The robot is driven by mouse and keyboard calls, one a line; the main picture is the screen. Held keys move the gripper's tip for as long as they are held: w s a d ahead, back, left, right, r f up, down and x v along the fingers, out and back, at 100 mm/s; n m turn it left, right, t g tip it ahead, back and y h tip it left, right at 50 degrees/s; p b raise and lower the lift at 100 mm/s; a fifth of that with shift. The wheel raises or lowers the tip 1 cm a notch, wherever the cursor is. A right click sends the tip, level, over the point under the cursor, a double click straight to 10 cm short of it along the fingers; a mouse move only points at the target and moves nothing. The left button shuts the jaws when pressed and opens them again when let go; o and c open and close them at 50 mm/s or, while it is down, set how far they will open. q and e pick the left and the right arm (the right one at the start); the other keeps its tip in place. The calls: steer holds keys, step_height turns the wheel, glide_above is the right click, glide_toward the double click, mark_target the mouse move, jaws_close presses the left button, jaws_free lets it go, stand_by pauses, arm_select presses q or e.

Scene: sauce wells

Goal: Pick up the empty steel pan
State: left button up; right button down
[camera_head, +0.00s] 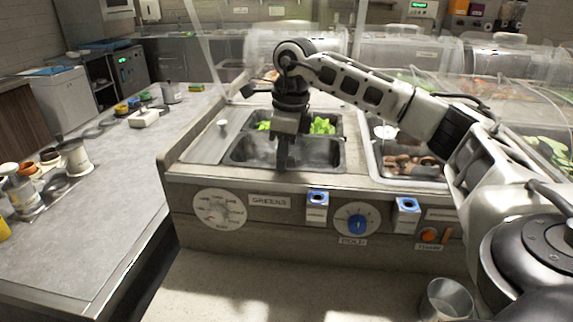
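The empty steel pan (250,152) sits in the front of the left well of the counter, above the "GREENS" label. Its inside looks bare. Leafy greens (321,126) lie in the section right behind it. My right gripper (283,164) points down over the pan, its fingers overlapping the pan's near rim in the picture. The fingers show nearly edge-on, so I cannot tell whether they are apart, or whether they touch or hold the rim. The gripper and wrist hide part of the pan's middle. My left gripper is not in view.
The right well (405,165) holds brown food, partly behind my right arm. Clear covers (410,48) stand behind the wells. A steel cup (446,299) stands at the front right. The left counter (90,235) holds jars and small containers; its middle is clear.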

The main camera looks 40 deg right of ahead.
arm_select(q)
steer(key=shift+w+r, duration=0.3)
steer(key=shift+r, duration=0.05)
arm_select(e)
steer(key=shift+d, duration=0.1)
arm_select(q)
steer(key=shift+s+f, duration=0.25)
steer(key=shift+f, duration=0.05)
arm_select(e)
steer(key=shift+r, duration=0.1)
stand_by(0.6)
steer(key=shift+w+r, duration=0.1)
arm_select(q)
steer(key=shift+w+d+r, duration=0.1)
arm_select(e)
step_height(320, 180, up, 10)
stand_by(0.4)
